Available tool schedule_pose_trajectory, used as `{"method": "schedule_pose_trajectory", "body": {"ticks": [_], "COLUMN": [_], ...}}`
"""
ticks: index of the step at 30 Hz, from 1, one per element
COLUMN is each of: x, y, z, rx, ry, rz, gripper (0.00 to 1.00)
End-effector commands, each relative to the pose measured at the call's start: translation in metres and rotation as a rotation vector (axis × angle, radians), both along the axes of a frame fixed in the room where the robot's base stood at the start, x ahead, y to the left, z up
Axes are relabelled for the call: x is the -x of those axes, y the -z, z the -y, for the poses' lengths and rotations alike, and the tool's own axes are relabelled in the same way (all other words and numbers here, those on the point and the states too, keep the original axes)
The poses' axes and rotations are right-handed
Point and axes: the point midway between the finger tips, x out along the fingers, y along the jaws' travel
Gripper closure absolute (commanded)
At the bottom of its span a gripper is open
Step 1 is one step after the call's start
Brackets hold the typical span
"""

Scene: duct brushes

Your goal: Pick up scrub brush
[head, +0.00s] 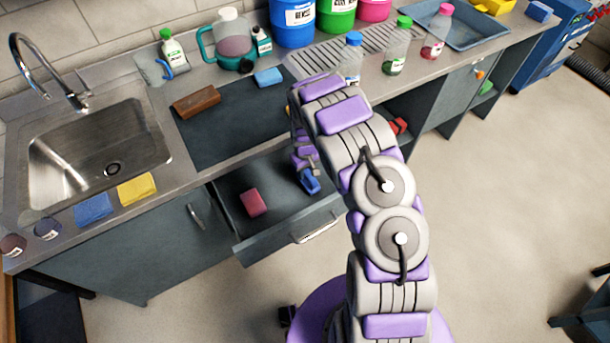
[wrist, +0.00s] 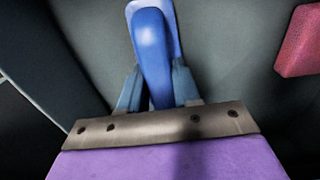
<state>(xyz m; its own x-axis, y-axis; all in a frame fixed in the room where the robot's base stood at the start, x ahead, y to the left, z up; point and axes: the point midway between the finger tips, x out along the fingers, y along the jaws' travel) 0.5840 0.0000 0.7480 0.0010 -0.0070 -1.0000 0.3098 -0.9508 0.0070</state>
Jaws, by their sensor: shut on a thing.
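The scrub brush (wrist: 150,45) has a blue handle and a paler edge at its far end. In the wrist view it lies between the two fingers of my gripper (wrist: 155,90), which are shut on its handle. In the head view the blue brush (head: 310,181) shows at the end of my arm, over the open drawer (head: 280,210). My gripper (head: 306,166) is partly hidden by my own arm there. I cannot tell whether the brush still touches the drawer floor.
A red sponge (head: 253,202) lies in the drawer, left of the brush, and also shows in the wrist view (wrist: 298,42). The drawer front with its handle (head: 318,231) stands out from the counter. A sink (head: 95,150), sponges and several bottles are on the counter above.

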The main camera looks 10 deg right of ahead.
Motion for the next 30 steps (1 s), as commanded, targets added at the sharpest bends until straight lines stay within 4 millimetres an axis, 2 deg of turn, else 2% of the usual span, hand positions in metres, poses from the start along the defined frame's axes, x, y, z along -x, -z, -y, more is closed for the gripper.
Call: {"method": "schedule_pose_trajectory", "body": {"ticks": [8,14,20,24,30], "x": [0.0,0.0,0.019,0.041,0.037], "y": [-0.001,-0.013,-0.014,-0.015,-0.073], "z": [0.002,0.0,0.006,0.012,0.012], "rx": [-0.002,-0.001,0.0,-0.001,0.0], "ry": [0.001,0.001,0.002,0.002,0.0], "rz": [-0.001,0.0,-0.003,-0.004,0.006], "gripper": [1.0,1.0,1.0,1.0,1.0]}}
